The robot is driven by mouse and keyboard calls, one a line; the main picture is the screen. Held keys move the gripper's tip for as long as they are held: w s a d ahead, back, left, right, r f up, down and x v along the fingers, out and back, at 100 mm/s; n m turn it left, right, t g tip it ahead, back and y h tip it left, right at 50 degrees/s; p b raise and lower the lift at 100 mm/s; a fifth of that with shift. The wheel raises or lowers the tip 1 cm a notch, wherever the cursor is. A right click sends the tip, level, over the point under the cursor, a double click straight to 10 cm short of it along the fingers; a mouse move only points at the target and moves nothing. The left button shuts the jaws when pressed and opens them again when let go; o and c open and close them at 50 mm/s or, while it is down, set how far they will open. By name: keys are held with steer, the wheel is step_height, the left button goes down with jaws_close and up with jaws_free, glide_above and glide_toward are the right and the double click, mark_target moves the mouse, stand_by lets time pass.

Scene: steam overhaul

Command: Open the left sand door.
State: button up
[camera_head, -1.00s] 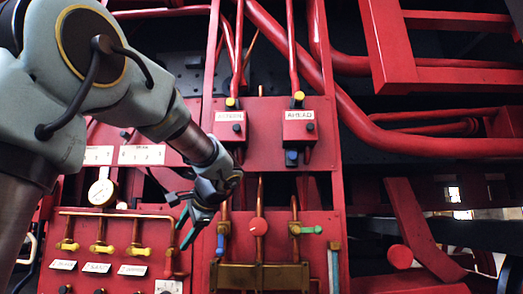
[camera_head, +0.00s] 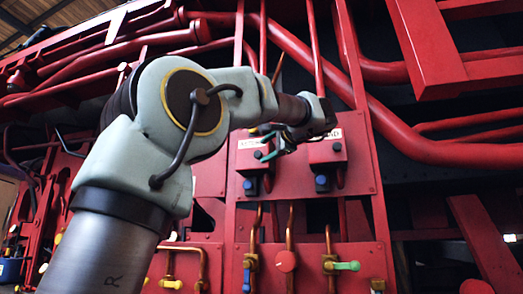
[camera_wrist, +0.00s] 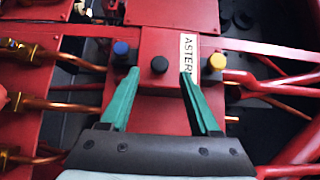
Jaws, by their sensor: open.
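I cannot pick out a part clearly marked as the left sand door in the current views. My gripper (camera_head: 267,145) is open in front of the left red box (camera_head: 247,166), whose label starts "ASTER" in the wrist view. In the wrist view my teal fingers (camera_wrist: 160,76) are apart, with a black knob (camera_wrist: 159,65) between and just beyond their tips. I see nothing held, and I cannot tell whether the fingers touch the box. A blue knob (camera_wrist: 121,48) is to the left and a yellow knob (camera_wrist: 216,62) to the right. My wrist covers part of the box in the head view.
A second red box (camera_head: 328,152) with a blue knob (camera_head: 322,183) stands close to the right. Copper pipes with a green-handled valve (camera_head: 347,266) and a red round knob (camera_head: 286,261) are below. A thick red pipe (camera_head: 395,125) slants down on the right.

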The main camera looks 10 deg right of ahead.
mark_target(259, 154)
steer(key=shift+p+x, duration=0.55)
steer(key=shift+x, duration=1.6)
steer(key=shift+f, duration=0.1)
jaws_close()
